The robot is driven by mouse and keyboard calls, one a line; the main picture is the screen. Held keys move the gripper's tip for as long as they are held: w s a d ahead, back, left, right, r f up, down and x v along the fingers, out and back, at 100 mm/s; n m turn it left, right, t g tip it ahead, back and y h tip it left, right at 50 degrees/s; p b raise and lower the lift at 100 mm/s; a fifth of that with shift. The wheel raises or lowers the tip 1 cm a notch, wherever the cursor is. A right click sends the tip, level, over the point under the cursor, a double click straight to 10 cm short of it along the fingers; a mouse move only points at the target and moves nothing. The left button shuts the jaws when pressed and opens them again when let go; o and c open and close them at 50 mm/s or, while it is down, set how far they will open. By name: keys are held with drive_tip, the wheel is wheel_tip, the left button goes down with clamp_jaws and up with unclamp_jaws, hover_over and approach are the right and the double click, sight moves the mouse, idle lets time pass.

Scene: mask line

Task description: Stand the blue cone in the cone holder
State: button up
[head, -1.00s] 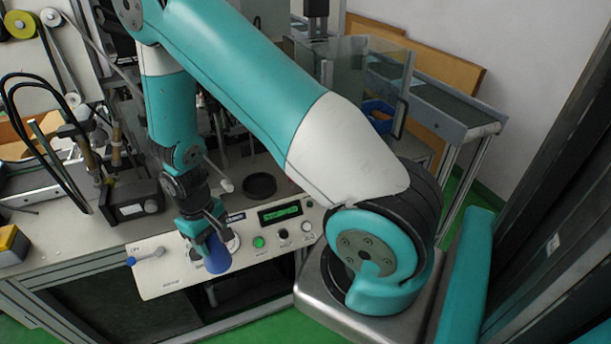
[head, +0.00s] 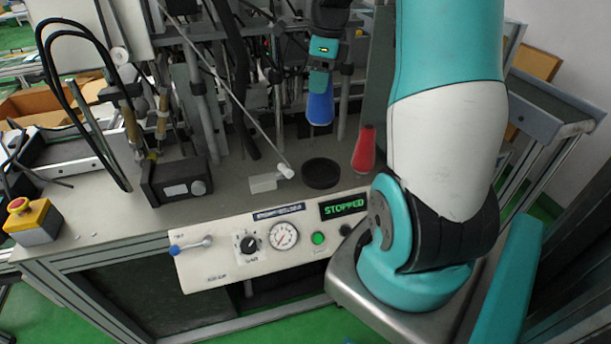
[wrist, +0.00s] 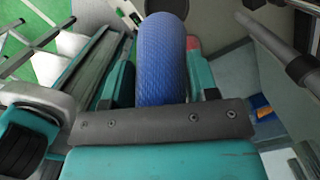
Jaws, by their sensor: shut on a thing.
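The blue cone (head: 320,108) is held in my gripper (head: 321,86), wide end down, above the back of the bench. In the wrist view the textured blue cone (wrist: 163,60) sits between the teal fingers of my gripper (wrist: 163,80). The cone holder seems to be the round black cup (head: 320,173) on the bench top. It stands below the cone in the head view, clear of it. The inside of the cup is dark and its depth cannot be made out.
A red cone (head: 364,150) stands just right of the black cup. A black box (head: 177,184) and an emergency stop (head: 33,220) sit farther left. The control panel (head: 270,240) runs along the front.

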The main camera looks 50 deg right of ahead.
wheel_tip(320, 180, down, 18)
drive_tip(key=d+m+p, duration=0.1)
drive_tip(key=m, duration=0.1)
drive_tip(key=shift+s+d+f+p, duration=0.15)
drive_tip(key=shift+p, duration=0.25)
drive_tip(key=shift+f, duration=0.15)
drive_tip(key=o, duration=1)
drive_tip(key=shift+o, duration=0.2)
